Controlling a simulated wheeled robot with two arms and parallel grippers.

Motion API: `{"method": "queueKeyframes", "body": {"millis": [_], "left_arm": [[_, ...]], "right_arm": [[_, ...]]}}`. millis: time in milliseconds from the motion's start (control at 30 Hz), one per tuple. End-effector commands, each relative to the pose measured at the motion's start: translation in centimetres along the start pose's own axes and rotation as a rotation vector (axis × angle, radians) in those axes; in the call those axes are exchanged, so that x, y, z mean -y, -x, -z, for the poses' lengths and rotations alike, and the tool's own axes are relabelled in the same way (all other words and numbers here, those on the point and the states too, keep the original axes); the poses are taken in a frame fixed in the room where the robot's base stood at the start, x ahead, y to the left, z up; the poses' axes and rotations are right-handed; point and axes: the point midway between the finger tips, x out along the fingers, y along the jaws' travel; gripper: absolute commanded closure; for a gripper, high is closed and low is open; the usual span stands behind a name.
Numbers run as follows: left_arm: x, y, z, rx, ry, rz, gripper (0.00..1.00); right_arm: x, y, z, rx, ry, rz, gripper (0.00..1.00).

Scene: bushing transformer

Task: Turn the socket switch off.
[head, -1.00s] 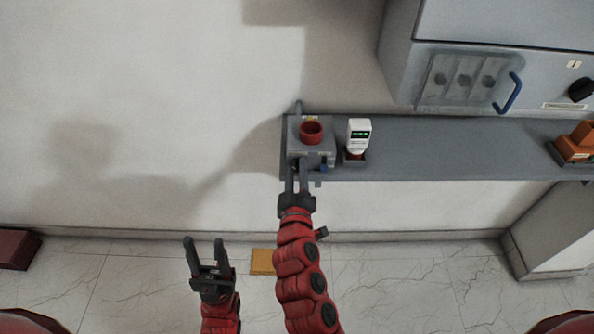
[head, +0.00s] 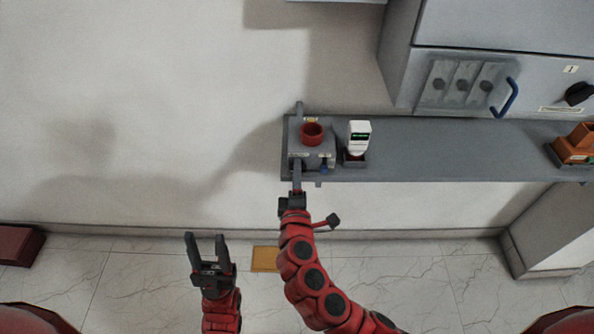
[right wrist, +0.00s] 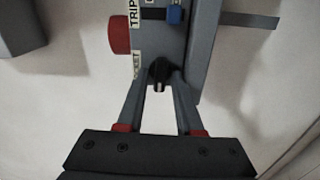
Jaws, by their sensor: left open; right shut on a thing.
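The grey socket box (head: 325,148) with a red round socket (head: 312,132) on top stands at the left end of the shelf. In the right wrist view, a black switch knob (right wrist: 159,69) sits on the face of the box (right wrist: 206,48), beside a "SOCKET" label. My right gripper (head: 297,167) is shut on this knob, with one fingertip on each side in the right wrist view (right wrist: 160,80). In the head view the knob is hidden by the fingers. My left gripper (head: 206,240) is open and empty, low in front of the wall.
A white device with a dark display (head: 359,137) stands just right of the box on the grey shelf (head: 450,150). A blue part (right wrist: 175,15) is near the knob. A cabinet with a blue handle (head: 506,97) is above right. Orange parts (head: 575,145) sit at the shelf's right.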

Motion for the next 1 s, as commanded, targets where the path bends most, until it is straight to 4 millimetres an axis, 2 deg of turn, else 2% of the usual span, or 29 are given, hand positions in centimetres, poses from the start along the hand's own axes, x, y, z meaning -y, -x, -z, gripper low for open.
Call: {"method": "queueKeyframes", "body": {"millis": [300,700,733,767,1000], "left_arm": [[0.01,-0.22,0.04,0.0,0.0,0.0,0.5],[0.01,-0.21,0.03,0.0,0.0,0.0,0.5],[0.01,-0.21,0.03,0.0,0.0,0.0,0.5],[0.01,-0.21,0.03,0.0,0.0,0.0,0.5],[0.01,-0.21,0.03,0.0,0.0,0.0,0.5]], "right_arm": [[0.03,0.0,0.04,-0.002,0.068,0.0,1.0],[0.07,0.01,0.04,-0.002,0.073,0.0,1.0],[0.07,0.01,0.03,-0.002,0.073,0.001,0.59],[0.07,0.01,0.03,-0.002,0.073,0.0,0.54],[0.07,0.0,0.0,-0.001,0.073,0.0,0.53]]}}
